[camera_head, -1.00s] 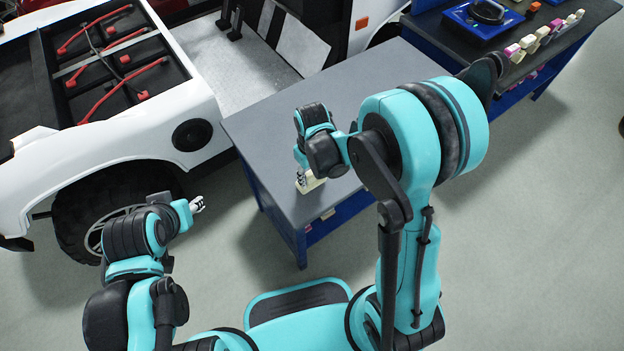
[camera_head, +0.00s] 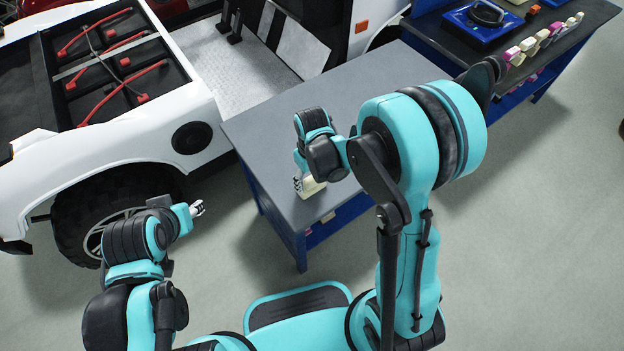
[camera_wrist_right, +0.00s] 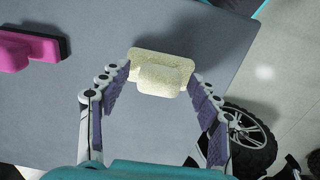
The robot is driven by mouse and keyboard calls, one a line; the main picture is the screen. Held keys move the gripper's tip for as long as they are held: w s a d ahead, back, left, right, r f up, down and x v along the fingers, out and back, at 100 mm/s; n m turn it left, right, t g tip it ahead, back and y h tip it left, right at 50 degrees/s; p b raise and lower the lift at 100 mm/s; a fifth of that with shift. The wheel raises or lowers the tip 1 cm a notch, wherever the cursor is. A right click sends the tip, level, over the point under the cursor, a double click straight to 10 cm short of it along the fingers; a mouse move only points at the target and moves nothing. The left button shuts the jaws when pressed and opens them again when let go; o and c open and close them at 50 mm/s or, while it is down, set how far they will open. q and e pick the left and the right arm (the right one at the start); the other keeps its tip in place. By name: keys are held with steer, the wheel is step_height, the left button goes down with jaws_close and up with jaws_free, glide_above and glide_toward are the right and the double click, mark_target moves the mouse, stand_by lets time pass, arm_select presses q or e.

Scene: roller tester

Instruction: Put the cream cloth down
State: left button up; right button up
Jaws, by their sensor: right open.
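The cream cloth (camera_head: 313,187) lies on the grey tabletop near its front edge, partly hidden by my right wrist in the head view. In the right wrist view the cream cloth (camera_wrist_right: 160,80) is a pale, speckled folded block with a raised middle. My right gripper (camera_wrist_right: 161,75) is open, with its two fingers spread on either side of the cloth. Small gaps show beside the cloth at the fingertips. My left gripper (camera_head: 197,208) is in front of the white car's wheel, away from the table; its opening is too small to judge.
A pink block with a dark backing (camera_wrist_right: 30,50) lies on the table left of the cloth. The white car (camera_head: 120,110) borders the table's left side. A second bench (camera_head: 560,50) with a blue tray and several small blocks stands at the back right. Much of the grey tabletop (camera_head: 270,120) is clear.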

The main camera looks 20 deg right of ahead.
step_height(320, 180, up, 10)
steer(key=r+p, duration=0.1)
steer(key=p, duration=0.3)
step_height(320, 180, up, 8)
steer(key=m+t, duration=0.2)
steer(key=t, duration=0.1)
glide_above(312, 180)
steer(key=s+d, duration=0.2)
steer(key=s, duration=0.2)
steer(key=s+d+r+m+t, duration=0.2)
steer(key=s+r+t, duration=0.1)
steer(key=s, duration=0.3)
steer(key=shift+d+t, duration=0.3)
steer(key=shift+t, duration=0.3)
